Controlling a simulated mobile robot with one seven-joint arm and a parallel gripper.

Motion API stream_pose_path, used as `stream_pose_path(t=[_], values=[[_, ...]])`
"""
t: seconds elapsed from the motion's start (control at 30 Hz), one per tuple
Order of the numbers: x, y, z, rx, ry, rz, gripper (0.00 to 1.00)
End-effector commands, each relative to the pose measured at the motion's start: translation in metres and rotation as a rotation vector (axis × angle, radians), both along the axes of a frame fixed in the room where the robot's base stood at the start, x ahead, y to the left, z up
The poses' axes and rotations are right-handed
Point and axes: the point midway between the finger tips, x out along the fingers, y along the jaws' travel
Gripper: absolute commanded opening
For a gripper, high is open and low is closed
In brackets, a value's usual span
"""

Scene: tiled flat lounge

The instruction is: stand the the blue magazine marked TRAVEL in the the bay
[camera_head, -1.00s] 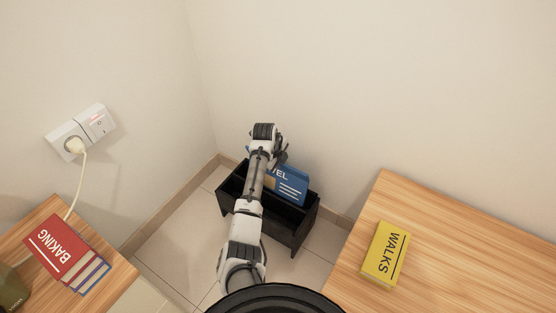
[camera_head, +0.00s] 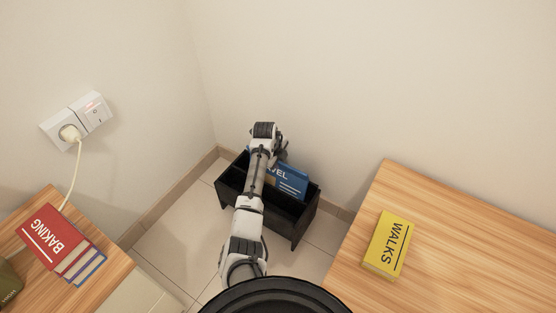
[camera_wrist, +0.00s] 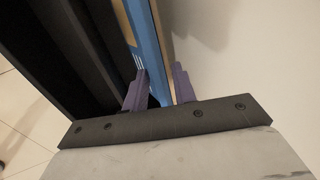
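The blue TRAVEL magazine (camera_head: 289,181) stands in the rear bay, nearer the wall, of the black rack (camera_head: 300,217) on the floor, with its lower part hidden by the divider. My arm covers its left end in the head view. In the wrist view the magazine's blue edge (camera_wrist: 150,45) runs between the two purple-grey fingers of my gripper (camera_wrist: 159,85). The fingers sit close against it on both sides. Whether the magazine rests on the bay's floor is hidden.
A wooden table (camera_head: 470,235) at the right holds the yellow WALKS book (camera_head: 386,243). A wooden table (camera_head: 100,293) at the left holds a red BAKING book (camera_head: 53,237) on a stack. A plugged-in socket (camera_head: 77,121) is on the left wall. Walls stand close behind the rack.

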Motion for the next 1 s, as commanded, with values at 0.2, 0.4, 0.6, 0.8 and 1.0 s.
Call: stream_pose_path(t=[0.2, 0.4, 0.6, 0.8, 1.0], values=[[0.000, 0.000, 0.000, 0.000, 0.000, 0.000, 0.34], [-0.002, 0.001, 0.006, 0.000, 0.000, 0.001, 0.34], [-0.011, 0.008, 0.040, -0.001, -0.003, 0.001, 0.34], [-0.024, 0.017, 0.084, 0.000, -0.003, 0.002, 0.34], [-0.034, 0.023, 0.116, -0.001, -0.001, 0.001, 0.34]])
